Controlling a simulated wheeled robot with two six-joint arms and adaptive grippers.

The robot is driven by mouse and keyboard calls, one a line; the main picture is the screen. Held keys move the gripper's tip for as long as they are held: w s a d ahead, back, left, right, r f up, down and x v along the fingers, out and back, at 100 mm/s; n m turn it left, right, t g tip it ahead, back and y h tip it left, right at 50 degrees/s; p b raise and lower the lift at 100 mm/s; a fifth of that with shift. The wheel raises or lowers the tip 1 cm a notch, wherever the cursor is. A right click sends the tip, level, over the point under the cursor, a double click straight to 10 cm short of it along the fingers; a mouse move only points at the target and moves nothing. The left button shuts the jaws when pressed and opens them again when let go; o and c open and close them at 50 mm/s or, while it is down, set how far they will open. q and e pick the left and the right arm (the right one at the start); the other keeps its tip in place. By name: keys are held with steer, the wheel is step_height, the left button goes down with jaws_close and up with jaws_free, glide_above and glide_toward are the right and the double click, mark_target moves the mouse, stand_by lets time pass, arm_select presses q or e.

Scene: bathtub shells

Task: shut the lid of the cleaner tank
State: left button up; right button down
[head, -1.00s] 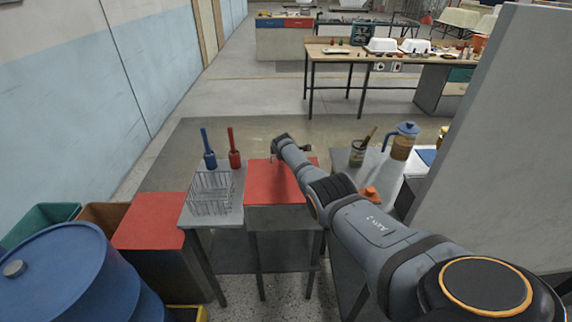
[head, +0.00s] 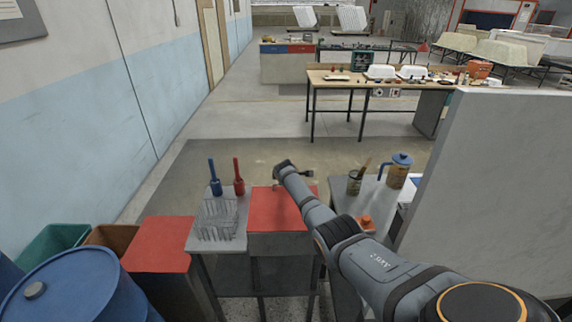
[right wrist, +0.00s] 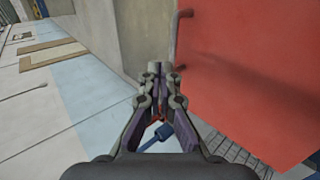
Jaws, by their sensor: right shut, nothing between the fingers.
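The cleaner tank (head: 286,246) is a grey box on legs in the middle of the head view. Its red lid (head: 272,212) appears to lie flat across the top. My right gripper (head: 308,174) is at the far edge of the lid, with my forearm crossing the lid's right side. In the right wrist view, the red lid (right wrist: 250,75) fills the right side, with a dark handle (right wrist: 178,38) along its edge. There my right gripper (right wrist: 160,70) has its fingers together and empty, just beside the handle; contact cannot be told. My left gripper is out of view.
A wire basket (head: 216,218) and blue and red brushes (head: 238,178) stand left of the tank. A second red-topped box (head: 160,245) and a blue drum (head: 85,285) are further left. A jug (head: 397,172) stands right, near a grey wall panel (head: 490,190).

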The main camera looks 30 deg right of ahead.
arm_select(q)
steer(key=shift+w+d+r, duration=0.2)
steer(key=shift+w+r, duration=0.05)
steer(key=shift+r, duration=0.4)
arm_select(e)
step_height(320, 180, up, 5)
steer(key=s+a, duration=0.1)
steer(key=s, duration=0.1)
steer(key=shift+s+a, duration=0.3)
steer(key=shift+a, duration=0.1)
